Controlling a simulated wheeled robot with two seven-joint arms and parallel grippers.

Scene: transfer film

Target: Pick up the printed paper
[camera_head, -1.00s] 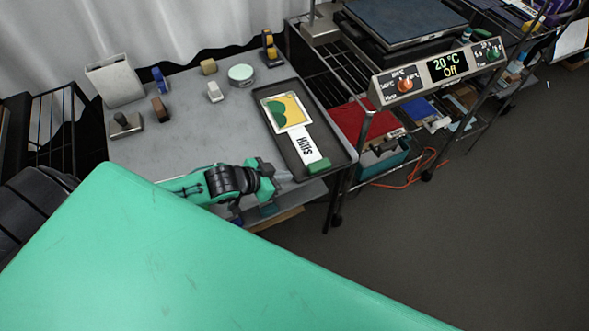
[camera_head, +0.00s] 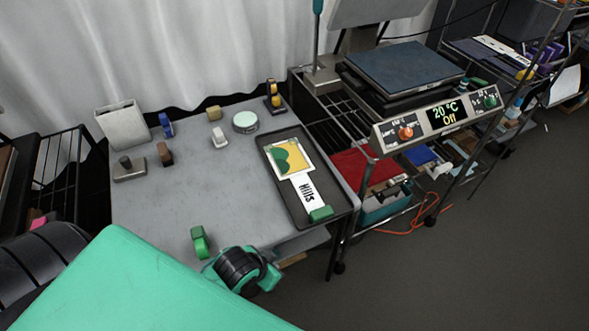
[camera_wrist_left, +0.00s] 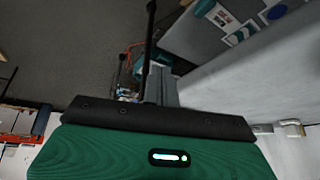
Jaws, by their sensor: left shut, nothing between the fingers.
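The printed paper (camera_head: 292,158) lies in a dark tray (camera_head: 272,187) on the grey table. It has a white border and a yellow and green picture. A white strip reading "Hills" (camera_head: 304,190) lies against its near edge, with a green block (camera_head: 321,213) at the strip's near end. My left gripper (camera_head: 268,280) is low at the table's near edge, left of and nearer than the tray, apart from the paper. Its fingers (camera_wrist_left: 160,82) are shut and empty in the left wrist view. My right gripper is not in view.
A green object (camera_head: 200,242) stands at the table's near side. A round tin (camera_head: 245,122), small blocks and a stamp (camera_head: 128,170) are at the back and left. A heat press (camera_head: 406,75) stands on the rack to the right. The table's middle is clear.

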